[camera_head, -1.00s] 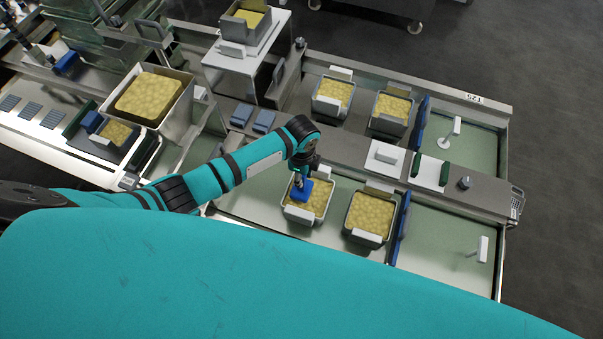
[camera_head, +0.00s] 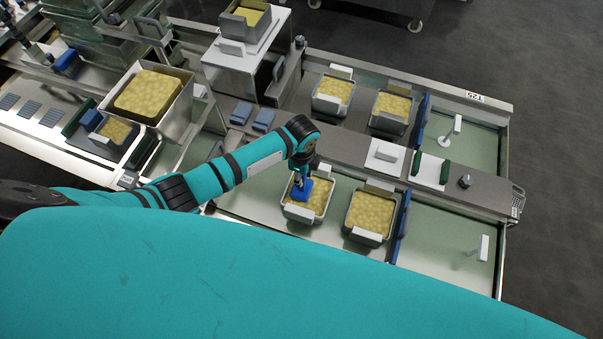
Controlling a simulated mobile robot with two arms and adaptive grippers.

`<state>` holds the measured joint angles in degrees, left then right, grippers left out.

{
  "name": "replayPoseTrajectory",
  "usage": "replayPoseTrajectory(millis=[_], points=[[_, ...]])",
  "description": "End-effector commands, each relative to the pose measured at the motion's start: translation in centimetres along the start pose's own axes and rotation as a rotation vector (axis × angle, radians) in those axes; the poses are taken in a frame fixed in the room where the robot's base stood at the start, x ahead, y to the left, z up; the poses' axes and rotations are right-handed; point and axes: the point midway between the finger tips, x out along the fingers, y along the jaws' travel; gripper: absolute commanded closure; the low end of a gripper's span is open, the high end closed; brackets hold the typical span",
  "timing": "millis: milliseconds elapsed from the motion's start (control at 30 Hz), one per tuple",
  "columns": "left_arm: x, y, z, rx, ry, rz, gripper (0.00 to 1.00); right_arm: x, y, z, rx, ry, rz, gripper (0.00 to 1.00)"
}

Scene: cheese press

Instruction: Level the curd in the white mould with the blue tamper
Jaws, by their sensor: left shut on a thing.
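The blue tamper (camera_head: 302,192) is upright under my left gripper (camera_head: 302,175), which is shut on it. The tamper's block is over the left part of the curd (camera_head: 319,196) in the front left mould (camera_head: 298,213). It seems to touch the curd, but I cannot tell how hard. The mould has pale grey-white walls with a white front tab, and yellow curd fills it. The gripper and tamper hide part of the curd. My right gripper does not show.
A second curd-filled mould (camera_head: 367,237) stands just right, beside a blue upright plate (camera_head: 401,230). Two more moulds (camera_head: 327,104) (camera_head: 386,124) stand on the back bed behind a grey centre rail (camera_head: 350,150). A large curd bin (camera_head: 178,110) stands at left. The front bed's right side is mostly free.

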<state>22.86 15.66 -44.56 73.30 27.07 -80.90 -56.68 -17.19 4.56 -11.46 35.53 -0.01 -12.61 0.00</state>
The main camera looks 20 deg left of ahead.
Motion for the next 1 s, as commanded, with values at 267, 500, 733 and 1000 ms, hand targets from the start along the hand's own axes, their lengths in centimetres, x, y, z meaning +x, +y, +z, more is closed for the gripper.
replayPoseTrajectory(millis=[267, 500, 733, 1000], points=[[0.3, 0.0, -0.1, 0.000, 0.001, -0.001, 1.00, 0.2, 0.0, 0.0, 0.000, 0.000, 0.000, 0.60], [0.2, 0.0, -1.2, 0.001, 0.001, 0.000, 1.00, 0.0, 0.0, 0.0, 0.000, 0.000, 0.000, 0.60], [0.2, -0.1, -2.8, 0.001, 0.000, -0.001, 1.00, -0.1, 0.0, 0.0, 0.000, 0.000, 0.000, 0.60], [0.1, 0.0, -4.4, 0.000, 0.000, 0.000, 1.00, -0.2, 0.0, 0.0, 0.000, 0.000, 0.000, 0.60]])
